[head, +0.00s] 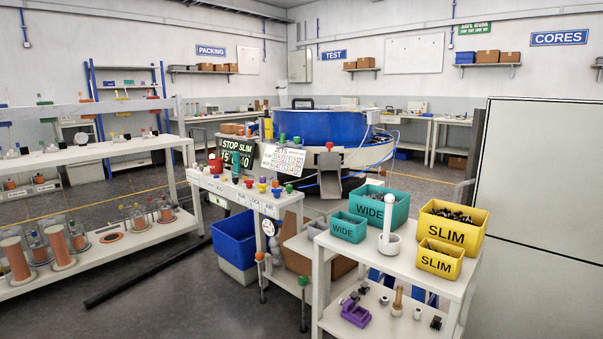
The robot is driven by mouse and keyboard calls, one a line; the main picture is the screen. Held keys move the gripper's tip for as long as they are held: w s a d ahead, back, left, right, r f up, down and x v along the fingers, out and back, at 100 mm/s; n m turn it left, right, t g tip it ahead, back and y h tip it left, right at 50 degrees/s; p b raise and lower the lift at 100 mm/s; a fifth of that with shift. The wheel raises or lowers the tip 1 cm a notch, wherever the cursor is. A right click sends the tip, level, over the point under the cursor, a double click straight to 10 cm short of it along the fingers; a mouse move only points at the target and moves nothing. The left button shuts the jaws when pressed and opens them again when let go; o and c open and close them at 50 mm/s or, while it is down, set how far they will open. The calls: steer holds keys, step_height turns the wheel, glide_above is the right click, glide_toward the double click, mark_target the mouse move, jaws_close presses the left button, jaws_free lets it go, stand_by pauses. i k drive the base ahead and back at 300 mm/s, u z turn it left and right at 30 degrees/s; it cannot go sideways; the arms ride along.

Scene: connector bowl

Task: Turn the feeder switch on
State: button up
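A blue round bowl feeder (318,127) stands in the middle of the room on a pale base. In front of it is a white bench (235,190) with several small coloured knobs or levers, in red, yellow, blue, green and purple. Labels run along its front edge; one seems to read "LOCK", the rest are too small to read. I cannot tell which of these is the feeder switch, or its position. My gripper is not in view.
A white cart (400,258) at front right holds teal WIDE bins (349,227) and yellow SLIM bins (440,258). A blue bin (233,240) stands by the bench. A dark bar (150,270) lies along the left floor. Bare floor (170,310) shows at front left.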

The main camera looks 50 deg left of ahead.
mark_target(249, 183)
steer(key=z, duration=0.7)
steer(key=k, duration=1.35)
steer(key=u, duration=2.4)
steer(key=i, duration=1)
steer(key=z, duration=0.05)
